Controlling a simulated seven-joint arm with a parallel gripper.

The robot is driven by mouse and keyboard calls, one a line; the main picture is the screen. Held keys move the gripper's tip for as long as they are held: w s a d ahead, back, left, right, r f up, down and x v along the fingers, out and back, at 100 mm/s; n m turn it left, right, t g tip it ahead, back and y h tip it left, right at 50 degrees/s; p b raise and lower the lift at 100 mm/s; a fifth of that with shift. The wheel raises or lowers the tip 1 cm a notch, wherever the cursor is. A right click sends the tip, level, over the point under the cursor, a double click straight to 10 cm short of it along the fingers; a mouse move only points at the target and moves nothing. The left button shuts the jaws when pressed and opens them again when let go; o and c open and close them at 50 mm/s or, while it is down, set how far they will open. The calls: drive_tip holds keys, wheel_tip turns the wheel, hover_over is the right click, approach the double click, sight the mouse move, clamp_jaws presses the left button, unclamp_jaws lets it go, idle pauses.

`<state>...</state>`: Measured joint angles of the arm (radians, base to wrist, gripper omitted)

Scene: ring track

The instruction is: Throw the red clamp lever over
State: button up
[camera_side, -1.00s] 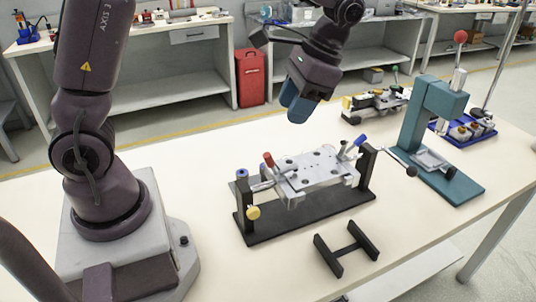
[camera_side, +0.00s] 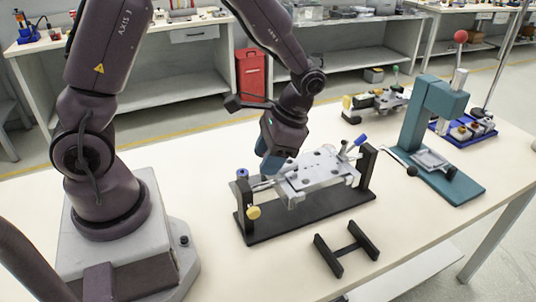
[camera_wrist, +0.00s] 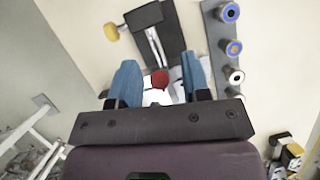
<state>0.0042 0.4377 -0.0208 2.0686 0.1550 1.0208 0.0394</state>
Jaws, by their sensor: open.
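The red clamp lever's red tip (camera_wrist: 159,79) shows in the wrist view between my two blue fingers, with a gap on each side. In the side view my gripper (camera_side: 268,168) is down at the left end of the clamp fixture, and the red tip is hidden there. My gripper (camera_wrist: 158,76) is open, fingers pointing down around the lever tip. The silver fixture plate (camera_side: 318,172) sits tilted between black uprights on a black base (camera_side: 310,220).
A yellow knob (camera_side: 253,212) sticks out at the fixture's front left. A black H-shaped stand (camera_side: 346,248) lies in front. A teal press (camera_side: 430,130) stands to the right. The wrist view shows a grey strip with several ringed posts (camera_wrist: 233,47).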

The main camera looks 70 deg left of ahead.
clamp_jaws()
drive_tip(key=shift+w+r+g, duration=0.1)
drive_tip(key=shift+w+g, duration=0.45)
drive_tip(key=shift+g, duration=0.45)
drive_tip(key=shift+w+r+g, duration=0.1)
drive_tip(key=shift+w+g, duration=0.4)
drive_tip(key=shift+g, duration=0.5)
unclamp_jaws()
drive_tip(key=v, duration=1.3)
